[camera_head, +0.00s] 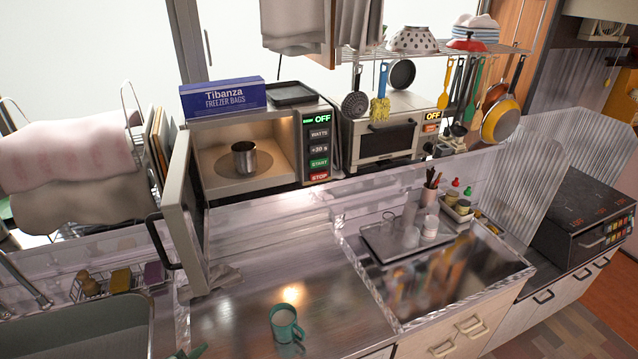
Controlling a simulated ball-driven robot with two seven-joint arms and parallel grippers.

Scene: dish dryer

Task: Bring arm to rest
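Neither of my grippers nor my arms can be made out in the head view. A microwave (318,140) stands on the counter with its door (182,215) swung wide open to the left. A metal cup (245,158) stands inside it on the turntable. A green mug (286,324) stands on the counter near the bottom edge. A small green shape (190,352) is cut off by the bottom edge, and I cannot tell what it is.
A sink (75,328) with a faucet (27,281) is at the lower left. A tray (378,236) with glasses stands on the right counter. A toaster oven (385,130) and hanging utensils are behind. The counter between the open door and the tray is mostly clear.

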